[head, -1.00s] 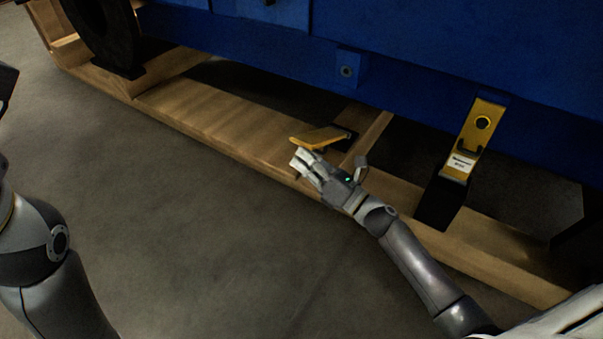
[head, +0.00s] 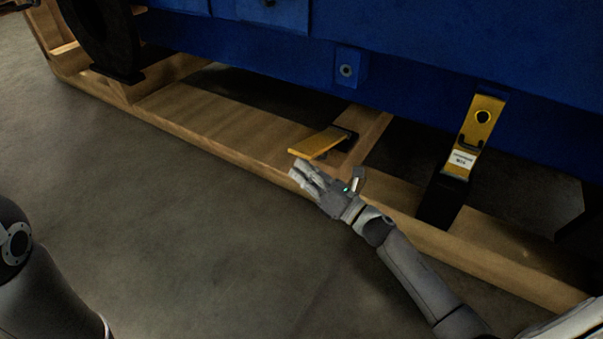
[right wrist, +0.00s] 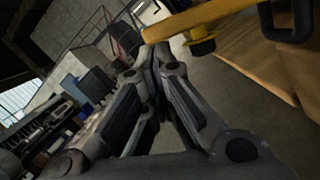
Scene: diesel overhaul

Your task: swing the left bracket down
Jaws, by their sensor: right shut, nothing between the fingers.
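The left bracket (head: 318,143) is a yellow plate on a black hinge base on the wooden skid. It lies near flat, its free end tilted down toward the skid's front edge. My right gripper (head: 298,171) is shut and empty, just below and in front of that free end. In the right wrist view the shut fingertips (right wrist: 152,55) are close to the bracket's yellow edge (right wrist: 205,17); I cannot tell whether they touch. My left gripper is out of view; only my left arm shows.
A second yellow bracket (head: 482,126) with a white label stands upright against the blue frame (head: 430,70) at right. The wooden skid (head: 200,115) runs along under the frame. The grey floor (head: 170,230) in front is clear.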

